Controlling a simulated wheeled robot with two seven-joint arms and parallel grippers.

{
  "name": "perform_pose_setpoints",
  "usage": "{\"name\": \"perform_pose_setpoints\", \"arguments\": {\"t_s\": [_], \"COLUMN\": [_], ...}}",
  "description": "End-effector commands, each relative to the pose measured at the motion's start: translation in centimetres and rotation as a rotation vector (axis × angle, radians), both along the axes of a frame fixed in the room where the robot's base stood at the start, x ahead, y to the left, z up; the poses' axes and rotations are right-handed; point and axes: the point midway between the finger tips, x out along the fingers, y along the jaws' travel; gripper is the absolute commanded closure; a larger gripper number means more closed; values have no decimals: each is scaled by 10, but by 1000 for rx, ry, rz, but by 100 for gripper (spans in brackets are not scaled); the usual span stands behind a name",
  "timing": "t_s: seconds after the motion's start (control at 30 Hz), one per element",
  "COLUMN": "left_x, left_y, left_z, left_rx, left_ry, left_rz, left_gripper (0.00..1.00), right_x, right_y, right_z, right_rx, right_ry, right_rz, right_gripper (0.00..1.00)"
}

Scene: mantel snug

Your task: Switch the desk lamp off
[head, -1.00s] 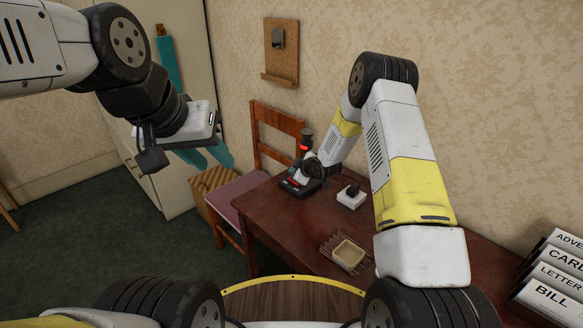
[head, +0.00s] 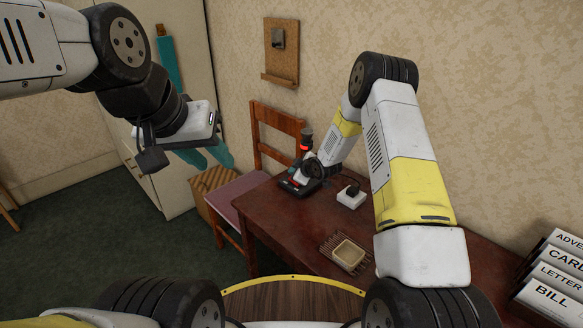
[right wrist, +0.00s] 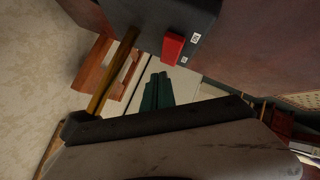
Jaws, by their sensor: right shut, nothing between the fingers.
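In the right wrist view, a dark box-like base (right wrist: 190,18) carries a red block (right wrist: 172,47), which looks like the lamp's switch. A brass rod (right wrist: 112,72) stands beside it. The dark green fingers of my right gripper (right wrist: 157,80) are shut, empty, with their tips close below the red block; I cannot tell if they touch. In the head view my right gripper (head: 293,183) is low at the desk's far left corner. A dark upright piece with a red band (head: 305,142) shows behind it. My left gripper (head: 208,158) hangs open and empty, left of the desk.
The brown desk (head: 285,222) also bears a white block with a black top (head: 351,197) and a small tan dish on a slatted mat (head: 349,254). A wooden chair (head: 278,122) stands at the desk's left. Labelled letter trays (head: 552,295) are at the right.

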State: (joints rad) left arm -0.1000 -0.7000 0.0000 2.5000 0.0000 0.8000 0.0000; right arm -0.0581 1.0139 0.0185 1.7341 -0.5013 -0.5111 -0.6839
Motion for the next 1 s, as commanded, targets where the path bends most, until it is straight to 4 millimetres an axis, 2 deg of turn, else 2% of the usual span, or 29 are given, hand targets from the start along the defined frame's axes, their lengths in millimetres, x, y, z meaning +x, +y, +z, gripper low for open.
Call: {"name": "perform_pose_setpoints", "arguments": {"t_s": [0.77,1.0], "left_x": [0,0], "left_y": [0,0], "left_z": [0,0], "left_rx": [0,0], "left_ry": [0,0], "left_rz": [0,0], "left_gripper": [64,64], "right_x": [0,0], "right_y": [0,1], "right_z": [0,-8], "right_rx": [0,-1], "right_ry": [0,1], "right_rz": [0,0], "right_gripper": [100,100]}}
